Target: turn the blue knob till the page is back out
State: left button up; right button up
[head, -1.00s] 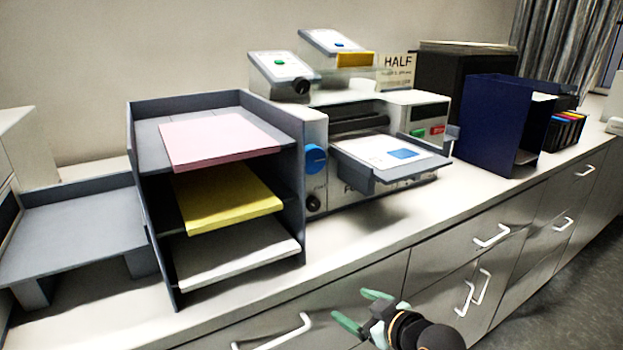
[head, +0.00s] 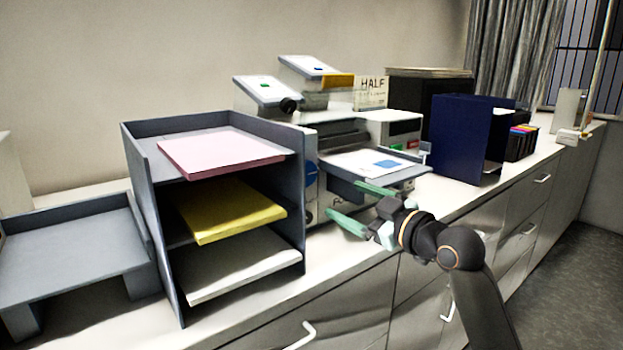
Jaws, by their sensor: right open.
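The blue knob (head: 312,174) is on the left front of the white machine (head: 392,128), partly hidden behind the right wall of the paper rack. A page (head: 362,162) with a blue patch lies on the machine's grey front tray (head: 413,173). My right gripper (head: 352,205) is open and empty, with green fingers pointing left. In the picture it is just below the tray and to the right of the knob, apart from the knob. My left gripper is not in view.
A grey rack (head: 140,165) holds pink, yellow and white paper close to the left of the knob. A low grey stand (head: 70,240) is at far left. A dark blue holder (head: 463,138) stands right of the machine. Counter in front of the machine is clear.

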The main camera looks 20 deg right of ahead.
aim_at(307, 174)
pick_arm(q)
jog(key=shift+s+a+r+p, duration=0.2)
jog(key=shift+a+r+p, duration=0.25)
jog(key=shift+p, duration=0.35)
pick_arm(e)
jog(key=shift+r+x, duration=0.3)
jog(key=shift+x, duration=1.8)
jog(key=shift+r+x, duration=0.3)
jog(key=shift+x, duration=1.8)
jog(key=shift+r+x, duration=0.3)
jog(key=shift+x, duration=1.8)
jog(key=c, duration=1.1)
